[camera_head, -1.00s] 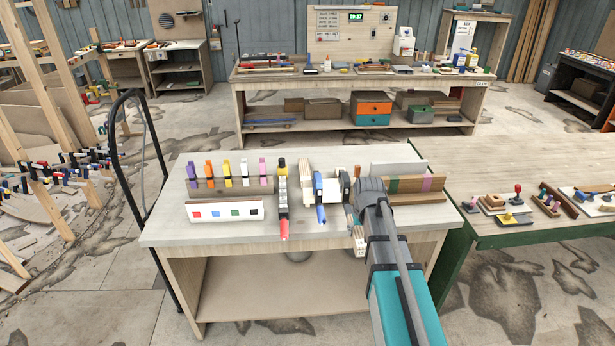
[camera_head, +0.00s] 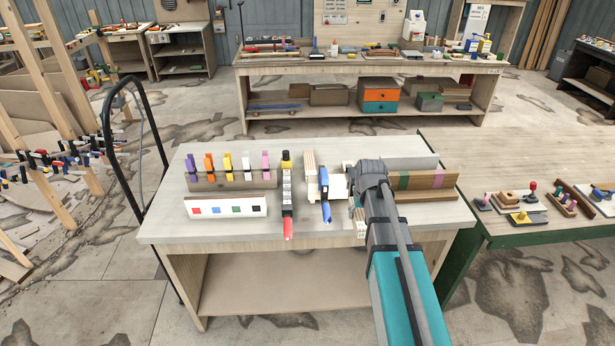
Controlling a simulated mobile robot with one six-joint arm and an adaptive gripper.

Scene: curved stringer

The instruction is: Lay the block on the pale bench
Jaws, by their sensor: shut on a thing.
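The pale bench (camera_head: 236,231) is the near table with a light top and a lower shelf. My gripper (camera_head: 354,203) is over the right part of its top, mostly hidden behind my wrist. A small pale block with line-like marks (camera_head: 360,223) shows below my wrist, close to the bench's front edge. It appears to be held in my gripper. The fingertips are not clear, and I cannot tell whether the block touches the top.
Left of my gripper lie a blue clamp (camera_head: 325,192) and a red-ended clamp (camera_head: 287,200). Colored clamps stand in a rack (camera_head: 232,182) behind a white swatch panel (camera_head: 226,207). Striped boards (camera_head: 425,182) lie right. Bare top shows front left. A green-edged table (camera_head: 540,232) adjoins right.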

